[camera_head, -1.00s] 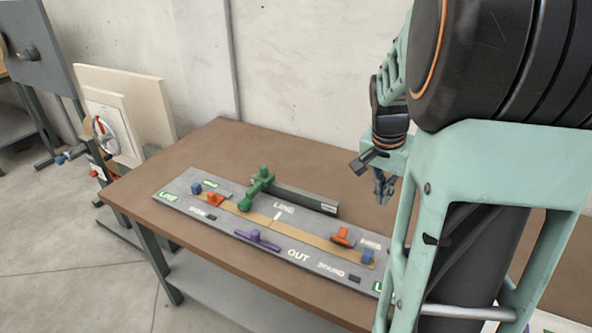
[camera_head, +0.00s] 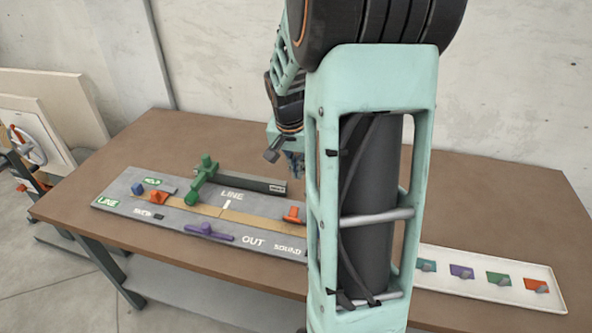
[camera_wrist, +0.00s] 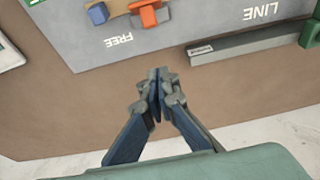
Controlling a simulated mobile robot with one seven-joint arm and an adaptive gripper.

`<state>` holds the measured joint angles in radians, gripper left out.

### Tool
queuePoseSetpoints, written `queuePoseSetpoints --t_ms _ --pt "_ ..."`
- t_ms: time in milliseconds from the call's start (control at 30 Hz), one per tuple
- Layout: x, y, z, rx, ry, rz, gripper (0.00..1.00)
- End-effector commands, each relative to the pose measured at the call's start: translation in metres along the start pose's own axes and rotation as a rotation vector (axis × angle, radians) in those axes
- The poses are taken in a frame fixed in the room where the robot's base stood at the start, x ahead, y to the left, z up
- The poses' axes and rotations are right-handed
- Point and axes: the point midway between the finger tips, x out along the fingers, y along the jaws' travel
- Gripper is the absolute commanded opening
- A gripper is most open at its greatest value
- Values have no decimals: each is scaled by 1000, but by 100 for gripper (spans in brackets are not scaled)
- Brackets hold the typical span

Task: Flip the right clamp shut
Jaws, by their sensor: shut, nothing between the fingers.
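The right clamp is the orange piece (camera_head: 293,214) on the grey board (camera_head: 120,207); my arm hides the board's right end in the head view. In the wrist view, which looks from the far side, the orange clamp (camera_wrist: 148,13) shows at the top edge, beside a blue block (camera_wrist: 97,13) and near the word FREE. Its upper part is cut off there. My gripper (camera_wrist: 158,76) is shut and empty, over the brown table just behind the board, apart from the clamp. In the head view my gripper (camera_head: 294,166) is partly hidden by my arm.
A green handle (camera_head: 203,176) with a dark grey bar (camera_head: 255,184) stands at the board's back. A second orange clamp (camera_head: 158,198) and a purple lever (camera_head: 208,232) sit further left. A white tray (camera_head: 545,300) with coloured pieces lies at the right. The table behind the board is clear.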

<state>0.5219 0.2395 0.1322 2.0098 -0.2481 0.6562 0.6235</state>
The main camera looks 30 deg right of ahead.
Motion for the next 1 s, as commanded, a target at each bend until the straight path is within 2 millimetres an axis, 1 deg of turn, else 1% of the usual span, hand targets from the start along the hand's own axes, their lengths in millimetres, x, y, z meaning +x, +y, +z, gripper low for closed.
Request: queuePoseSetpoints --t_ms 33,100,300,433,600,733,1000 --pt "13 1 2 0 -6 2 0" --pt "28 1 2 0 -6 2 0" --pt "66 0 1 1 -4 0 0" --pt "68 0 21 -2 -2 0 0" --pt "72 0 35 -1 -1 -1 0" --pt "73 0 39 0 0 -2 0" --pt "73 0 39 1 0 -1 0"
